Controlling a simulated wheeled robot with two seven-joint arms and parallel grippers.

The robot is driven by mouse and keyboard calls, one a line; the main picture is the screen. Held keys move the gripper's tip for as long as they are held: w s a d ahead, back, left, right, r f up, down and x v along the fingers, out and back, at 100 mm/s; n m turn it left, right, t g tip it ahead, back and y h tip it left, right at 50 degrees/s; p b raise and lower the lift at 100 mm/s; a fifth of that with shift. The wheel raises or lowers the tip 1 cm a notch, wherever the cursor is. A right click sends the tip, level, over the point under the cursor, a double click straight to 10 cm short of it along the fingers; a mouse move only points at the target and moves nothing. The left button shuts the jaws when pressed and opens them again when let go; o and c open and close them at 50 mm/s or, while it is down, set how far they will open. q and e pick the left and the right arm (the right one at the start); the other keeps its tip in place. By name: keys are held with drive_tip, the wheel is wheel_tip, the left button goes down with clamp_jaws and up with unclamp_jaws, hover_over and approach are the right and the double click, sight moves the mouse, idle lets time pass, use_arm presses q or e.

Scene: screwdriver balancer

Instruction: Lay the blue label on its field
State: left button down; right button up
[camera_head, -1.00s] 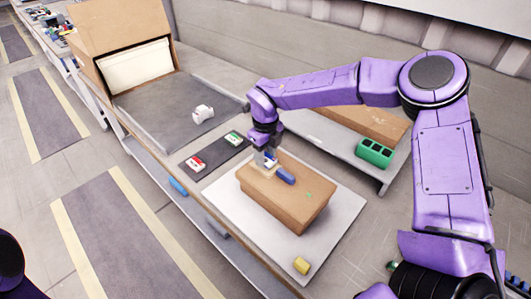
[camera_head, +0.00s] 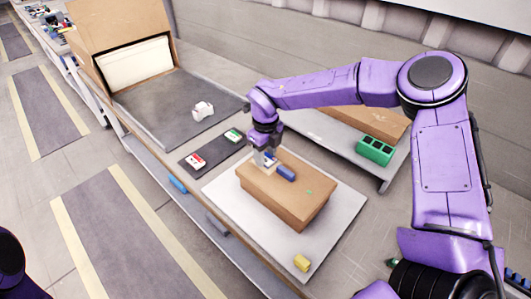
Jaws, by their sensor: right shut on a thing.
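My right gripper (camera_head: 265,161) points down at the back left part of the top of a brown cardboard box (camera_head: 292,205). It is shut on a small blue and white piece, apparently the blue label (camera_head: 270,156), mostly hidden by the fingers. I cannot tell whether the label touches the box top. A blue elongated block (camera_head: 286,174) lies on the box top just right of the fingertips. The label's field cannot be made out. My left gripper is not in view.
The box stands on a pale board (camera_head: 335,225) with a yellow block (camera_head: 302,263) near its front corner. A dark mat (camera_head: 213,153) holds a red label (camera_head: 196,160) and a green label (camera_head: 232,135). A green holder (camera_head: 376,150) stands at right, a white object (camera_head: 202,111) behind.

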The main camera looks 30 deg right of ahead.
drive_tip(key=o, duration=1.2)
drive_tip(key=shift+o, duration=0.2)
wheel_tip(320, 180, up, 10)
drive_tip(key=b, duration=0.1)
drive_tip(key=shift+r, duration=0.25)
